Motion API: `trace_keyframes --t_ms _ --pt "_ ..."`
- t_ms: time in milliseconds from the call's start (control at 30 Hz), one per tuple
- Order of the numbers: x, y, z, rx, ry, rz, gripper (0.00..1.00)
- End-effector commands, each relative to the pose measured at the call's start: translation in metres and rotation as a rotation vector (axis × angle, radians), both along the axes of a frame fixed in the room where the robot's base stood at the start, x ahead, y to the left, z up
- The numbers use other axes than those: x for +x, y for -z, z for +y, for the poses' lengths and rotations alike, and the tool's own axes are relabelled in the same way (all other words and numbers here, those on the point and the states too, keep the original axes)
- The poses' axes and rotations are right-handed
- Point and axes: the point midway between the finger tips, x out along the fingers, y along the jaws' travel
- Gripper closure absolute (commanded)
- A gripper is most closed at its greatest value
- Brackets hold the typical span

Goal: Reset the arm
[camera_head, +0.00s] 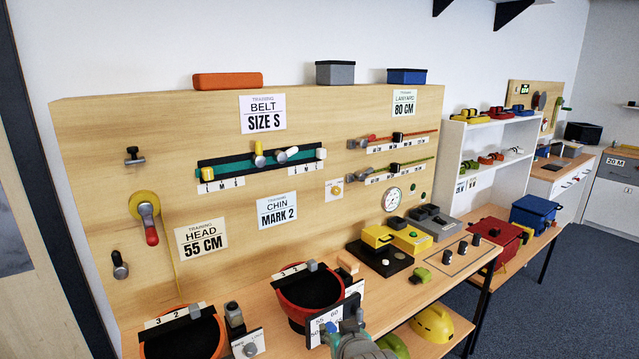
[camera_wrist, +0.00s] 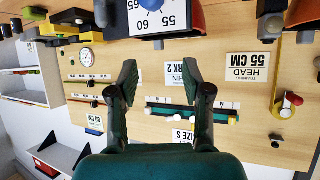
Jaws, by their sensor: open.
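My gripper (camera_wrist: 159,78) is open and empty in the wrist view, its two dark fingers spread wide in front of the wooden board. The wrist view is upside down. In the head view my gripper (camera_head: 347,328) is at the bottom edge, low in front of the bench and partly cut off. It overlaps the area beside a red-rimmed black bowl (camera_head: 309,291) and its white number card (camera_head: 326,320). I see nothing between the fingers.
The upright wooden board (camera_head: 355,215) carries a belt slider (camera_head: 262,163), a yellow pulley with a red handle (camera_head: 146,207) and a dial gauge (camera_head: 392,199). A second bowl (camera_head: 184,336) stands left.

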Motion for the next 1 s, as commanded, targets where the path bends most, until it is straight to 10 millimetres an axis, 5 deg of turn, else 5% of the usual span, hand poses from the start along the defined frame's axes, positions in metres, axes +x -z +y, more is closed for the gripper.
trace_keyframes --t_ms 200,500,1000 --pt "-0.049 0.068 -0.028 0.003 0.027 -0.019 0.51" --pt "-0.13 0.134 -0.063 0.007 0.063 -0.056 0.51" --pt "-0.288 0.181 -0.109 0.012 0.121 -0.117 0.51"
